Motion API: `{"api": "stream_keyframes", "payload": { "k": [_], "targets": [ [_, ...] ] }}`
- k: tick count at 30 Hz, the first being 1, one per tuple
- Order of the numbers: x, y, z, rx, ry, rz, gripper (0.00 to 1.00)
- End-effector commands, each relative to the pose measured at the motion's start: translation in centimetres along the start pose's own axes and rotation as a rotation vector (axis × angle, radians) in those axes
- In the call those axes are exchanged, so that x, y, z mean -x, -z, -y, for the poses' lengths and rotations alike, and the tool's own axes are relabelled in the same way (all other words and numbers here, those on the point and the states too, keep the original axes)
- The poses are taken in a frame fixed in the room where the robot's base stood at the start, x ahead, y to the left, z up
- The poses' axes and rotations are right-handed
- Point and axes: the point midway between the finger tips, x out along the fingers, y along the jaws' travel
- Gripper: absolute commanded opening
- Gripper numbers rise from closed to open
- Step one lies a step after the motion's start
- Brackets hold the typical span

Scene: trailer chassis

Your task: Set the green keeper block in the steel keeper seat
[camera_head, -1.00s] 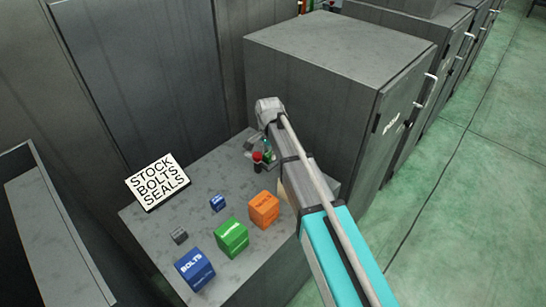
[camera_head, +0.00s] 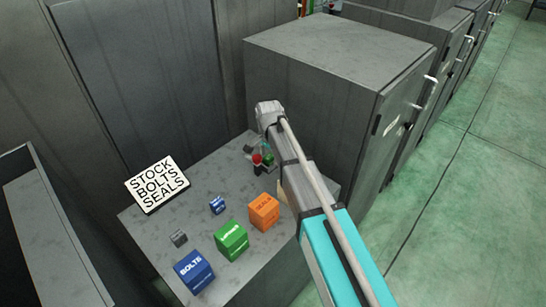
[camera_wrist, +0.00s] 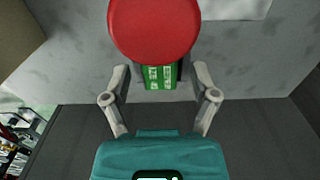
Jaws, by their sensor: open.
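A small green block with white markings (camera_wrist: 160,77) shows in the wrist view, between the two fingers and just beyond the red round top. A small green thing also shows in the head view (camera_head: 269,159), partly hidden by my arm. My gripper (camera_wrist: 160,75) is open, its fingers apart on both sides of the green block. I cannot tell whether they touch it. Dark material borders the block, but I cannot make out whether this is the keeper seat. The steel keeper seat cannot be clearly identified in either view.
A red-topped item (camera_head: 257,160) stands close beside the green thing; its red top (camera_wrist: 155,27) looms large in the wrist view. A green box (camera_head: 232,241), orange box (camera_head: 264,210), blue boxes and a sign (camera_head: 157,184) occupy the grey bench. A tall cabinet (camera_head: 335,75) stands behind.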

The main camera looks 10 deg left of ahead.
Motion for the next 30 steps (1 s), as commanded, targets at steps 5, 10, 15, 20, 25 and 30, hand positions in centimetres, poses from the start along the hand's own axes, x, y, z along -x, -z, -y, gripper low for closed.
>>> {"api": "stream_keyframes", "payload": {
  "k": [5, 10, 15, 20, 25, 30],
  "targets": [
    [0.2, 0.0, 0.0, 0.000, 0.000, 0.000, 0.76],
    [0.8, 0.0, 0.0, 0.000, 0.000, 0.000, 0.76],
    [1.9, 0.0, 0.0, 0.000, 0.000, 0.000, 0.76],
    [3.3, 0.0, 0.0, 0.000, 0.000, 0.000, 0.76],
    [4.7, 0.0, 0.0, 0.000, 0.000, 0.000, 0.76],
    [6.1, 0.0, 0.0, 0.000, 0.000, 0.000, 0.76]
  ]
}}
